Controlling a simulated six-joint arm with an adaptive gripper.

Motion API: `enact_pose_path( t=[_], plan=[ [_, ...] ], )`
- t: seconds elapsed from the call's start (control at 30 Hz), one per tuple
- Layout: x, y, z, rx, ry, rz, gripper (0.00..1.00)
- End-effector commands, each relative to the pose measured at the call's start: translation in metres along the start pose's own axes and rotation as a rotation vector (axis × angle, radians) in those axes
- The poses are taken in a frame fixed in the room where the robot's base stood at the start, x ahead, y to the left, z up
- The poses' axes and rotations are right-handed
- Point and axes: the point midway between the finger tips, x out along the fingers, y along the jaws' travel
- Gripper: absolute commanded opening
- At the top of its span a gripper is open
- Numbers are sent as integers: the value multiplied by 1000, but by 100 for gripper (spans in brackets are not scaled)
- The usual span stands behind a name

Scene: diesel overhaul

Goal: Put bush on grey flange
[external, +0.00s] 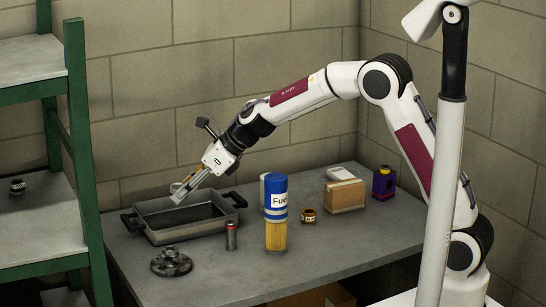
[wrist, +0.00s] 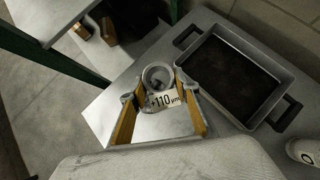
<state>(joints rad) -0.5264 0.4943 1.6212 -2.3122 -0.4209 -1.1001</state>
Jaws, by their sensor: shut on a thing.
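My gripper (external: 180,196) is shut on a light grey, ring-shaped bush (wrist: 158,77). The bush has an open bore and a white label reading "+110 µm". In the wrist view it sits between the orange-padded fingertips of my gripper (wrist: 160,92). In the external view the bush (external: 175,187) partly shows beside the fingertips, over the left rear part of the tray and apart from the flange. The grey flange (external: 172,263), low and dark with a raised middle, lies on the table in front of the tray. I cannot make it out in the wrist view.
A grey tray with dark handles (external: 160,236) stands by the fingertips. A green-framed shelf (external: 86,150) is at left.

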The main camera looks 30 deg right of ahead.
Motion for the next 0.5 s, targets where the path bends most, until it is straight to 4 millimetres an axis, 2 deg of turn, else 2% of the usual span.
enact_pose_path(
  t=[0.03, 0.2, 0.33, 0.5],
  plan=[
    [7, 14, 4, -18, 0, 18, 0],
    [21, 44, 14, -60, 1, 59, 0],
    [27, 56, 17, -75, 1, 74, 0],
    [28, 59, 18, -79, 1, 78, 0]
  ],
)
